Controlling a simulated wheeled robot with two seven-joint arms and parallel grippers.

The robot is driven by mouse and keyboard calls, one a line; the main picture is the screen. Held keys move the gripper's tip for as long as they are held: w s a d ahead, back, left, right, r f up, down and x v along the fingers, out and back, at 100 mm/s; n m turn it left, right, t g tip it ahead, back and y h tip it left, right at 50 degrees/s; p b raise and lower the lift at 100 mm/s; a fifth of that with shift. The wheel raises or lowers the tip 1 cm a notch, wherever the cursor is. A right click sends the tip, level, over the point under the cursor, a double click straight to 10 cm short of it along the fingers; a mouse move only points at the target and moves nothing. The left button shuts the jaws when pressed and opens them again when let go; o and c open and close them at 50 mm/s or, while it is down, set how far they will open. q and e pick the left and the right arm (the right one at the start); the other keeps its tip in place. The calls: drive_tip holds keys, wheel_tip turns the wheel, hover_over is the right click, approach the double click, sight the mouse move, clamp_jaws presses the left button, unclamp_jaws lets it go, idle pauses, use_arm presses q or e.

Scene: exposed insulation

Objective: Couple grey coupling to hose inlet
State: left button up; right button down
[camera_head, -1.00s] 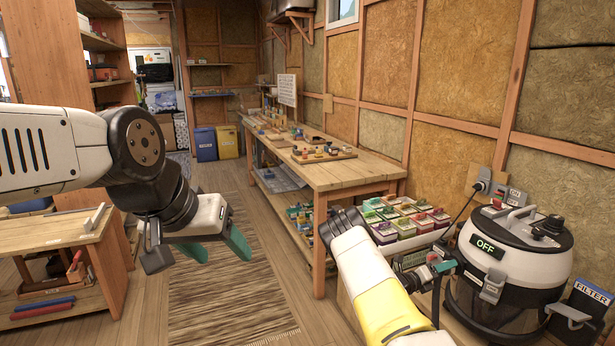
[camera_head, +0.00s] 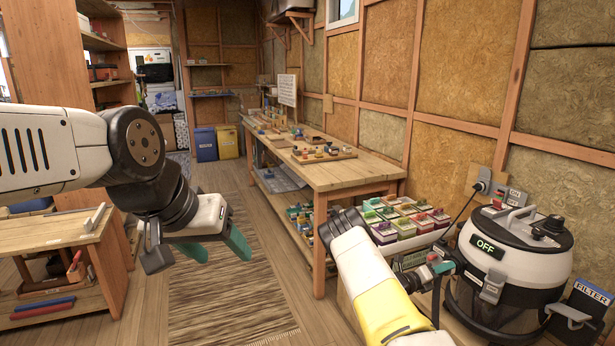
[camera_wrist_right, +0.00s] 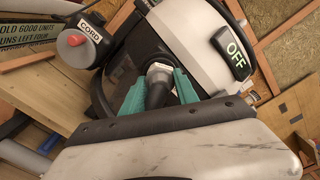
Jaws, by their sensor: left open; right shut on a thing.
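The vacuum (camera_head: 505,262), white and black with a green "OFF" display, stands at the right in the head view; its body (camera_wrist_right: 190,35) fills the top of the wrist view. My right gripper (camera_wrist_right: 150,88) has its green fingers shut on a black hose end with the grey coupling (camera_wrist_right: 159,70) at its tip. The coupling points at the vacuum's side; whether it touches the inlet, which is hidden, I cannot tell. In the head view my right gripper (camera_head: 443,268) is beside the vacuum's left side. My left gripper (camera_head: 215,250) is open and empty above the floor.
A black hose (camera_wrist_right: 100,98) curves beside the vacuum. A filter box (camera_head: 590,298) stands right of the vacuum. Seed-like coloured boxes (camera_head: 405,218) and a workbench (camera_head: 335,172) lie behind my right arm.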

drive_tip(key=shift+d+r, duration=0.1)
drive_tip(key=shift+d, duration=0.05)
drive_tip(key=m, duration=0.6)
drive_tip(key=shift+w, duration=0.1)
drive_tip(key=shift+d, duration=0.1)
drive_tip(key=m, duration=0.6)
drive_tip(key=c, duration=0.9)
unclamp_jaws()
drive_tip(key=shift+o, duration=0.2)
drive_tip(key=v, duration=0.9)
